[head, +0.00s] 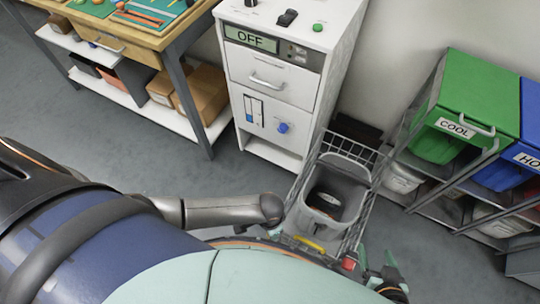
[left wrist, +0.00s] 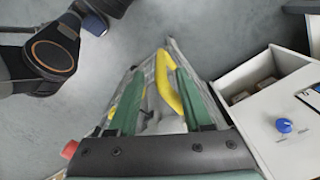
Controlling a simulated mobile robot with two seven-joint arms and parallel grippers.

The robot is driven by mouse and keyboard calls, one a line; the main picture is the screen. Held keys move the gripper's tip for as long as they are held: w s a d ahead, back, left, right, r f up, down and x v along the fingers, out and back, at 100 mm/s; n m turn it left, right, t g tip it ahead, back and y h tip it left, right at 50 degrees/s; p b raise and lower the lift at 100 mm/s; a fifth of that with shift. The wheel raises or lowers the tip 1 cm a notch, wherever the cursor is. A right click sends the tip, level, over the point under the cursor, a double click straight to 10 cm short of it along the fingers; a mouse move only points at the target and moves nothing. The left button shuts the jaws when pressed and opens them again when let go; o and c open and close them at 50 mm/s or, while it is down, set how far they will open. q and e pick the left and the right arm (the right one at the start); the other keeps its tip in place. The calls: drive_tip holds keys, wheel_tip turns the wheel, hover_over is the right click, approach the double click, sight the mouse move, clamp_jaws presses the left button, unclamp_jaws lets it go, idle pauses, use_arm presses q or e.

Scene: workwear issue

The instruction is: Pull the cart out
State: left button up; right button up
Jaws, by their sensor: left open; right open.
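The cart is a wire-sided frame holding a grey bin (head: 335,192), beside the white cabinet in the head view. Its yellow handle (head: 310,243) is at the near end. In the left wrist view my open left gripper (left wrist: 160,75) has its two green fingers spread. The yellow handle (left wrist: 168,85) shows between them, closer to the right finger; I cannot tell the depth or whether they touch. My right gripper (head: 382,268) is open and empty at the lower edge of the head view, right of the cart's near end. My body hides part of the cart's near end.
The white cabinet (head: 275,90) with an OFF display stands close on the cart's left. A rack with a green COOL bin (head: 462,105) and a blue bin (head: 529,140) stands to the right. A wooden workbench (head: 120,35) is at upper left. Grey floor (head: 130,150) is open before the bench.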

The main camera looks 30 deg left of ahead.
use_arm(q)
wheel_tip(320, 180, up, 8)
drive_tip(key=shift+f+p, duration=0.25)
drive_tip(key=shift+p, duration=0.5)
